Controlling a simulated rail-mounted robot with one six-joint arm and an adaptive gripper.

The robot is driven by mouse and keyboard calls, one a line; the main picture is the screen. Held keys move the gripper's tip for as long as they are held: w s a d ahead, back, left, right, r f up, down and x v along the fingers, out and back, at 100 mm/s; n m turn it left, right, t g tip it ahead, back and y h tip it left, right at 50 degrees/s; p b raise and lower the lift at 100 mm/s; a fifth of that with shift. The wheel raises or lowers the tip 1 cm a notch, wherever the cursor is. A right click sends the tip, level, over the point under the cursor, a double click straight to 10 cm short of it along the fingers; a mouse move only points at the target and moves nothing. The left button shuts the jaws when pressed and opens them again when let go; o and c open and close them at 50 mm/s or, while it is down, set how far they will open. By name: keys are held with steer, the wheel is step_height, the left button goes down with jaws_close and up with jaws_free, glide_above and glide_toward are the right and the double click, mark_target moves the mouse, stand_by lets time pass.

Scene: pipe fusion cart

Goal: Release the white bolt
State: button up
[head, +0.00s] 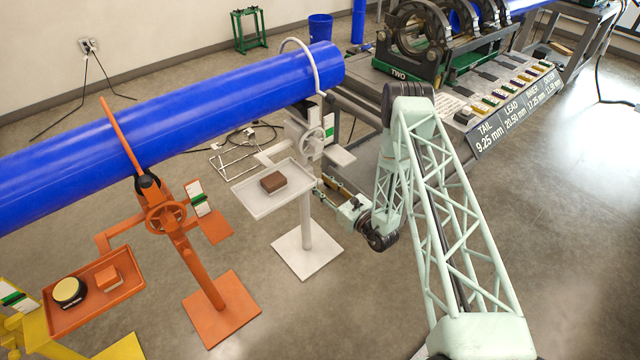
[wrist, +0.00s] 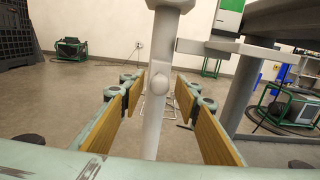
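The white stand (head: 307,215) stands upright in the middle of the head view, beside the blue pipe, with a handwheel near its top. The wrist view shows its post (wrist: 153,130) close ahead, with the rounded white bolt (wrist: 159,84) on the near face. My gripper (head: 330,191) is just right of the post in the head view. In the wrist view my gripper (wrist: 159,100) is open, its tan-padded fingers apart on the left and right of the bolt's line. I see no finger contact with the bolt. The bolt is too small to make out in the head view.
A white tray (head: 258,203) with a brown block sits on the white stand. An orange stand (head: 208,290) is to the left. The blue pipe (head: 190,112) runs above the stands. The fusion cart (head: 376,105) is behind my arm. Floor to the right is clear.

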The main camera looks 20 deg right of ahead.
stand_by(0.4)
steer(key=v, duration=1.2)
steer(key=shift+r, duration=0.1)
stand_by(0.7)
